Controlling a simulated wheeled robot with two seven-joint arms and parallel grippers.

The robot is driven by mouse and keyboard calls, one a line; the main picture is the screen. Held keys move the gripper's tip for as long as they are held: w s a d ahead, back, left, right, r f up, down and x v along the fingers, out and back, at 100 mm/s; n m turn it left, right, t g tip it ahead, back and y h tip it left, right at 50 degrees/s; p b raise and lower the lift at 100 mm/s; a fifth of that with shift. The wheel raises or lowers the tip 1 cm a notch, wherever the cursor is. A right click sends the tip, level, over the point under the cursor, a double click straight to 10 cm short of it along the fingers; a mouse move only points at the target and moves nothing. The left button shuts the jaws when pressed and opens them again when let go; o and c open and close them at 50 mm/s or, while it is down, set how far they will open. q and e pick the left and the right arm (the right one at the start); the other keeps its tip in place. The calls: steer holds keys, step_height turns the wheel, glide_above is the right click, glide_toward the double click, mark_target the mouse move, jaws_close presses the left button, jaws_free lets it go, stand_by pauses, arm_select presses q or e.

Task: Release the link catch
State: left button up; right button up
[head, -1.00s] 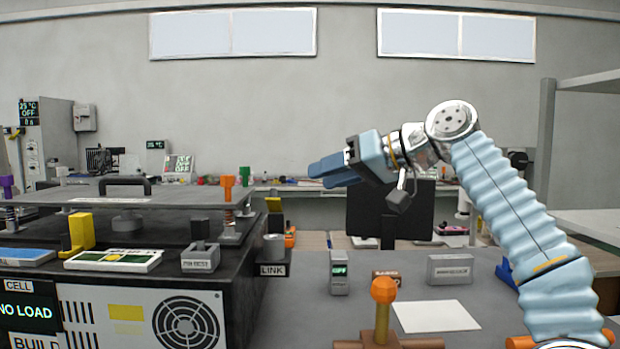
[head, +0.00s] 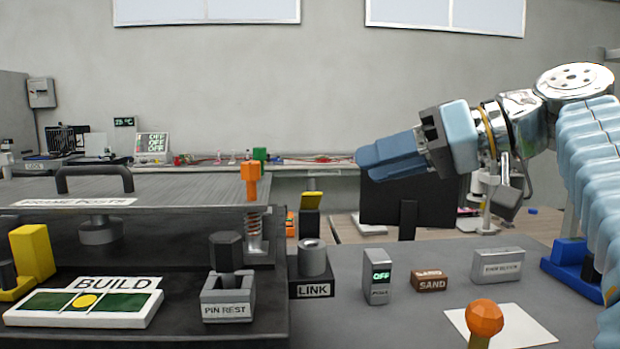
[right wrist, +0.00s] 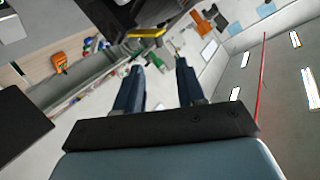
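The LINK label (head: 314,291) is on a dark block holding a grey cylinder (head: 312,258), at the right edge of the black fixture. Behind it stands a dark post with a yellow tab (head: 312,198); I cannot tell for sure that this is the link catch. A yellow tab on a dark part also shows in the right wrist view (right wrist: 146,33), beyond my fingertips. My right gripper (head: 364,163) is in the air, above and to the right of the LINK block, touching nothing. In the right wrist view its blue fingers (right wrist: 158,64) are apart and empty. My left gripper is out of view.
The fixture's raised plate (head: 180,190) has a black handle (head: 94,178) and an orange-topped spring post (head: 251,180). A PIN REST block (head: 228,298) sits in front. An OFF display (head: 377,287), SAND block (head: 430,281) and orange knob (head: 484,318) stand on the grey bench.

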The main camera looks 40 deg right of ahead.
mark_target(320, 195)
steer(key=x, duration=0.9)
steer(key=shift+f, duration=0.1)
steer(key=shift+c, duration=0.2)
jaws_close()
